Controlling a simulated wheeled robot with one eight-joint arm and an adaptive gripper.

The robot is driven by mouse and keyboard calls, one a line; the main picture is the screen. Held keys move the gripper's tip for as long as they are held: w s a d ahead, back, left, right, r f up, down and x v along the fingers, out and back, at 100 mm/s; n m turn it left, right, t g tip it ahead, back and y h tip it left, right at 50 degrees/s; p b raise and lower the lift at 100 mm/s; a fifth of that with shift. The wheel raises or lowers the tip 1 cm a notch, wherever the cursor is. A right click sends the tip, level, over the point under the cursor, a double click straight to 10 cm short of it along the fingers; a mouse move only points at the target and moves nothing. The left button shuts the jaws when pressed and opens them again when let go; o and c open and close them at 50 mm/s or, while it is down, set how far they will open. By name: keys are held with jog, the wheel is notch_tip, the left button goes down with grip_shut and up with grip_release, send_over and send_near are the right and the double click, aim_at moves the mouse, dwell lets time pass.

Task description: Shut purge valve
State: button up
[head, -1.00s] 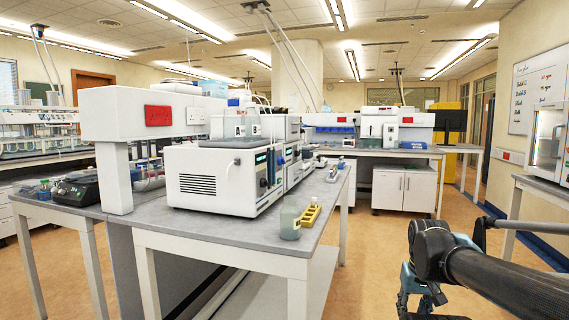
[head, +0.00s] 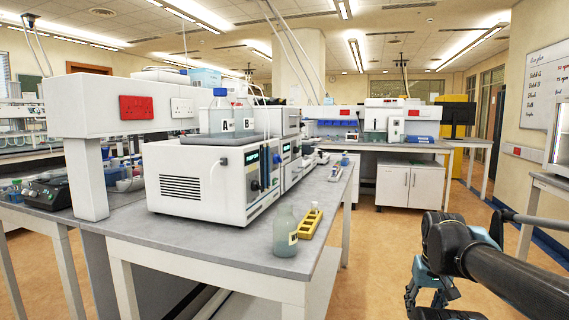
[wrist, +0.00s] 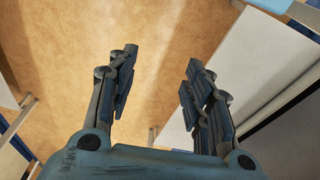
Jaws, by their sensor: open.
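A white stacked lab instrument (head: 215,190) stands on the grey bench, with bottles marked A (head: 220,112) and B (head: 243,115) on top. Its front faces right and has a small lit display (head: 252,158) and a dark round knob (head: 255,185). The front is seen at a steep angle, and I cannot tell which fitting is the purge valve or how it is set. My gripper (wrist: 158,78) is open and empty over the floor in the wrist view. In the head view it hangs at lower right, well apart from the instrument, partly cut off by the frame.
Open floor (head: 385,235) lies between this bench and my arm. A white cabinet (head: 408,186) stands farther back, and another bench edge (head: 548,183) is at right.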

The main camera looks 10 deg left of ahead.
jog(key=w+a+r+n+y, duration=0.3)
jog(key=w+a+r+y, duration=0.45)
jog(key=a, duration=0.55)
jog(key=n+g+y, duration=0.1)
jog(key=n+y, duration=0.4)
jog(key=y, duration=0.6)
send_near(281, 160)
jog(key=shift+h, duration=0.25)
jog(key=a, duration=0.6)
jog(key=w+a, duration=0.1)
jog(key=a, duration=0.2)
jog(key=shift+a+r, duration=0.25)
jog(key=shift+c, duration=0.6)
jog(key=c, duration=1)
